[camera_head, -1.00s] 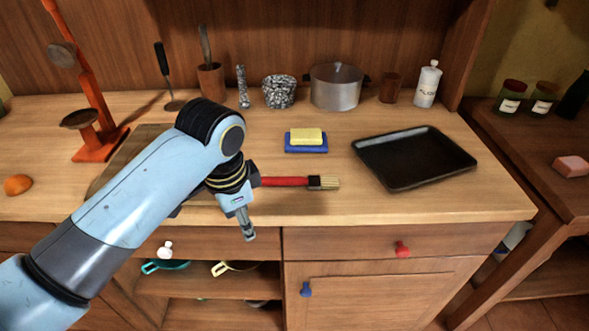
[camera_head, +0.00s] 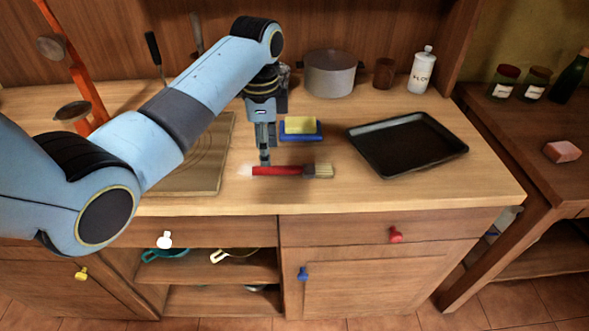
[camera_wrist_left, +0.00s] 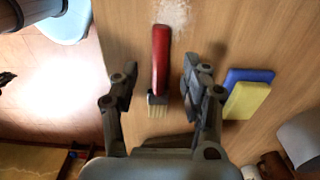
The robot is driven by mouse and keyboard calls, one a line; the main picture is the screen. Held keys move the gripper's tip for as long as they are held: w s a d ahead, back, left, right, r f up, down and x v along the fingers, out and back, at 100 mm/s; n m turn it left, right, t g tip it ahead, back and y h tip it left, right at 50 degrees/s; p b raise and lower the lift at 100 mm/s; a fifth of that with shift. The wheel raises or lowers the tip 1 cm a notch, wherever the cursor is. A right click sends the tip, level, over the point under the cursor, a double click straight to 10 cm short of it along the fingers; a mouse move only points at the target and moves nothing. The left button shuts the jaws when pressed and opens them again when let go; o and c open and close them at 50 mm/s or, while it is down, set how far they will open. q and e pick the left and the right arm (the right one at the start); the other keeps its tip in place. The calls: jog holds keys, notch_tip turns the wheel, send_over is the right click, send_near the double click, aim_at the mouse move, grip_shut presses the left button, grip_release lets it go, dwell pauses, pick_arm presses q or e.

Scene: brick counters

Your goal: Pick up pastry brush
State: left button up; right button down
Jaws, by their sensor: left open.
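The pastry brush (camera_head: 278,171) lies on the wooden counter, with a red handle and pale bristles pointing right. My left gripper (camera_head: 265,158) is pointing down at the handle, its fingertips at or just above it; I cannot tell whether they touch. In the left wrist view the brush (camera_wrist_left: 160,60) shows between the two spread fingers of the open, empty gripper (camera_wrist_left: 159,88), with its bristles toward the palm. My right gripper is not in view.
A yellow sponge on a blue one (camera_head: 301,128) lies just behind the brush. A dark baking tray (camera_head: 408,146) is to the right, a wooden board (camera_head: 195,175) to the left. A metal pot (camera_head: 330,75) stands at the back. The counter's front edge is close.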

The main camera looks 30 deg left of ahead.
aim_at(293, 170)
pick_arm(q)
jog(key=f, duration=0.5)
jog(key=shift+w+d+f, duration=0.15)
jog(key=shift+d, duration=0.1)
jog(key=shift+c, duration=0.2)
grip_shut()
